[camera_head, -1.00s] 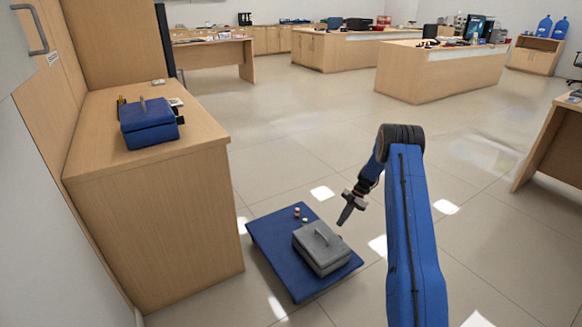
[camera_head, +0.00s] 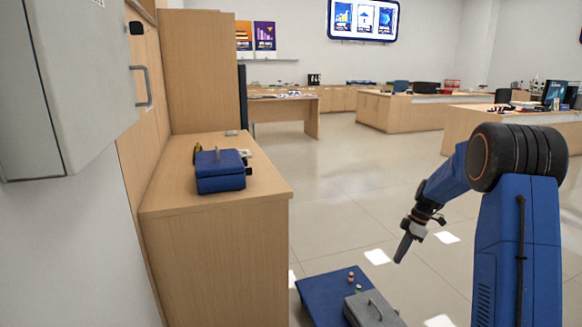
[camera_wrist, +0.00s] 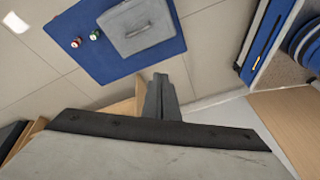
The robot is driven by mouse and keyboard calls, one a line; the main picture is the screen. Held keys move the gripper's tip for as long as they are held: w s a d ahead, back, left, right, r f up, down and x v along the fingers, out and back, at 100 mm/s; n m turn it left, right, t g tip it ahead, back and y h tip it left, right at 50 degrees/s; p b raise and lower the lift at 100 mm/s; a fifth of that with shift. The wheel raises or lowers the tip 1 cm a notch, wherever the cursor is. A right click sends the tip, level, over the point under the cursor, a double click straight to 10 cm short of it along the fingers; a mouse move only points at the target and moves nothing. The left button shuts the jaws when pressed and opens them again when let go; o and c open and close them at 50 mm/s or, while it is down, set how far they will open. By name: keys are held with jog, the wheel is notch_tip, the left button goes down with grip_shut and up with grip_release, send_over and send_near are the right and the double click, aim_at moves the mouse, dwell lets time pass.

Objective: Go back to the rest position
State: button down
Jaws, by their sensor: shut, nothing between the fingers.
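My gripper (camera_head: 402,247) hangs at the end of my raised blue arm in the head view, pointing down and to the left. It is shut and holds nothing. In the wrist view its closed fingers (camera_wrist: 160,98) show at the middle. The gripper is in the air, apart from the blue mat and the grey box below it.
A blue mat (camera_head: 320,292) lies low, bearing a grey handled box (camera_head: 368,312) and two small cylinders (camera_head: 354,282). A wooden counter (camera_head: 215,260) at left holds a blue box (camera_head: 220,172). A grey wall cabinet (camera_head: 75,70) is upper left. Open floor lies beyond.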

jog(key=s+a+r+m+t+h, duration=0.1)
jog(key=s+a+r+m, duration=0.3)
jog(key=s+r, duration=0.6)
jog(key=s+a+r+m+t+h, duration=0.1)
jog(key=s+a+r+m, duration=0.25)
jog(key=s+r, duration=0.6)
jog(key=s+a+f+m+t+h, duration=0.1)
jog(key=s+m, duration=0.3)
jog(key=s, duration=0.9)
jog(key=s+a+m+t, duration=0.2)
jog(key=s+m, duration=0.1)
jog(key=s, duration=1)
jog(key=shift+a+f+m+t+h, duration=0.15)
jog(key=shift+f+m+t+h, duration=0.15)
jog(key=shift+f+m+h, duration=0.1)
jog(key=shift+s, duration=0.1)
